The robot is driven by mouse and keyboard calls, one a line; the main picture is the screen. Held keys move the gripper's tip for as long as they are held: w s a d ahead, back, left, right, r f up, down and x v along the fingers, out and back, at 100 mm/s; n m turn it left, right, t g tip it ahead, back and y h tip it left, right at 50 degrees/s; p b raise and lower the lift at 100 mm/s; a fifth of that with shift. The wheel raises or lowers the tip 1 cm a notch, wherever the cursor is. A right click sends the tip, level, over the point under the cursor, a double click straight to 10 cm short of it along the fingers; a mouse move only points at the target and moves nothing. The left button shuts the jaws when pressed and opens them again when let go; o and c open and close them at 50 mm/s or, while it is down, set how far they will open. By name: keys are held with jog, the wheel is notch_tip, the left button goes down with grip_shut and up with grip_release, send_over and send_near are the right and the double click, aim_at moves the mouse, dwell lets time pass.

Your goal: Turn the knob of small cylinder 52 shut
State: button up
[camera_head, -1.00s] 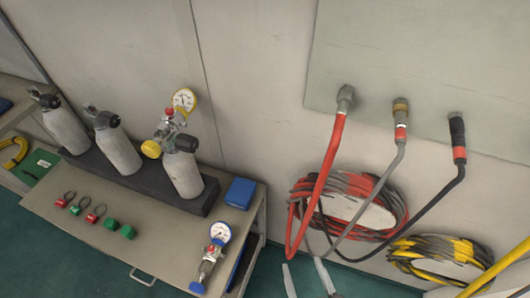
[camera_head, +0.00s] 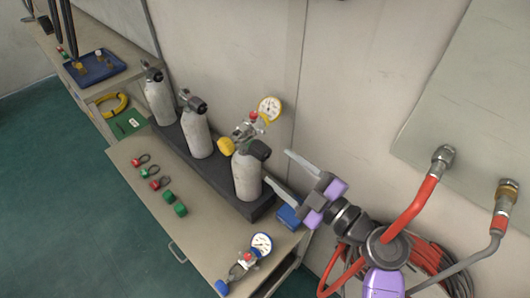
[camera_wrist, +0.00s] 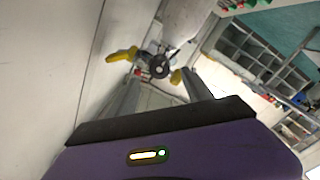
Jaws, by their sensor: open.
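Three grey small cylinders stand in a dark rack on the bench: a left one (camera_head: 159,101), a middle one (camera_head: 197,134) and a right one (camera_head: 246,177). I cannot read a number on any of them, so I cannot tell which is 52. The right one carries a regulator with a white gauge (camera_head: 269,109) and a yellow knob (camera_head: 226,146). Its dark valve knob (camera_head: 260,150) faces my gripper (camera_head: 277,166). My gripper is open and empty, just right of that cylinder's top. In the wrist view a dark round knob (camera_wrist: 159,66) shows between the fingers.
A second gauge assembly (camera_head: 261,244) lies at the bench's front right. A blue box (camera_head: 289,217) is close below my gripper. Red and green fittings (camera_head: 174,203) lie in front of the rack. The wall is close behind; a red hose (camera_head: 411,208) hangs at right.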

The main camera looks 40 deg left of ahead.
aim_at(266, 157)
jog(key=a, duration=0.2)
jog(key=a+p, duration=0.1)
jog(key=a, duration=0.3)
jog(key=shift+w+a, duration=0.3)
jog(key=shift+w, duration=0.1)
grip_shut()
jog(key=shift+f+m, duration=0.1)
jog(key=shift+m, duration=0.2)
